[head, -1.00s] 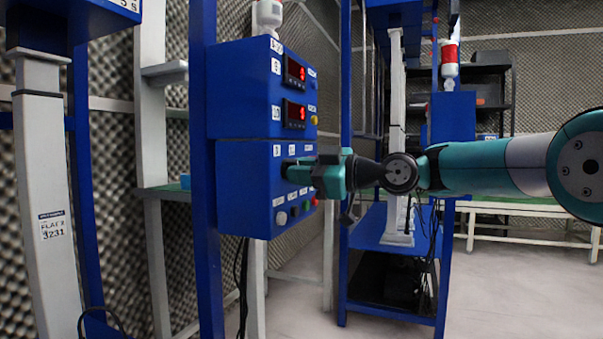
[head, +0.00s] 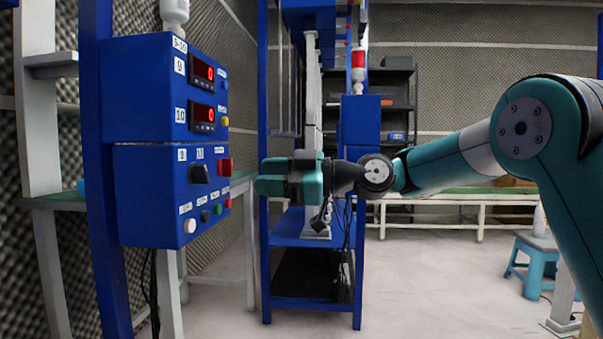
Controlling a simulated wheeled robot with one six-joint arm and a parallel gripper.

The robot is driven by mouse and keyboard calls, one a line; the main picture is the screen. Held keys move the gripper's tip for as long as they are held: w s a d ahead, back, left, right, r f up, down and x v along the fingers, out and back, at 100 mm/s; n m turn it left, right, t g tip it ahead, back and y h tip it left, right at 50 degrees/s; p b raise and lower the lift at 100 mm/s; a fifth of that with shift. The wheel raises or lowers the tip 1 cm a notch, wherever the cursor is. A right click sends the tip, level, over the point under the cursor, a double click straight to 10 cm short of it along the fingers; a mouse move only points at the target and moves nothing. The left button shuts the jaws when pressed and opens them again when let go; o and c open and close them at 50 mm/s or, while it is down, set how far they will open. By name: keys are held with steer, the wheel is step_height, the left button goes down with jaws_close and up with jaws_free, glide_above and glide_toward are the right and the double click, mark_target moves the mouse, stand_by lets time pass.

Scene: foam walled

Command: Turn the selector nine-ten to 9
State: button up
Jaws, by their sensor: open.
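The selector nine-ten (head: 199,173) is a black knob on the lower blue box (head: 150,190), below small white labels, one reading 9. Which label its handle points to is too small to tell. My gripper (head: 262,186), teal with a dark wrist, is to the right of the box. It points left toward the panel, and a gap shows between it and the knob. It is open and holds nothing that I can see.
Two red-lit displays (head: 203,70) (head: 204,117) sit above, labelled 9 and 10. A red switch (head: 225,167) and several small buttons (head: 190,226) surround the knob. A blue rack (head: 310,314) stands behind my gripper. Floor is open at centre right; a teal stool (head: 533,262) stands further right.

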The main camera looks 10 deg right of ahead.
steer(key=v, duration=0.6)
steer(key=shift+p, duration=0.3)
steer(key=s+a+f+m+g+h+p, duration=0.25)
steer(key=s+a+m+h, duration=0.2)
steer(key=s, duration=0.35)
steer(key=s+d+f+m+g+h+p, duration=0.15)
steer(key=s+f+m+h, duration=0.35)
steer(key=s, duration=0.6)
steer(key=s+d+f+m+g+h+p, duration=0.1)
steer(key=s+d+f+m+g+h, duration=0.15)
steer(key=s+f, duration=0.65)
step_height(320, 180, up, 39)
steer(key=s+d+m+p, duration=0.1)
steer(key=s+p, duration=0.1)
steer(key=p, duration=3.6)
steer(key=shift+s+d+r+h, duration=0.15)
steer(key=shift+d+r+h, duration=0.05)
steer(key=shift+d+h, duration=0.2)
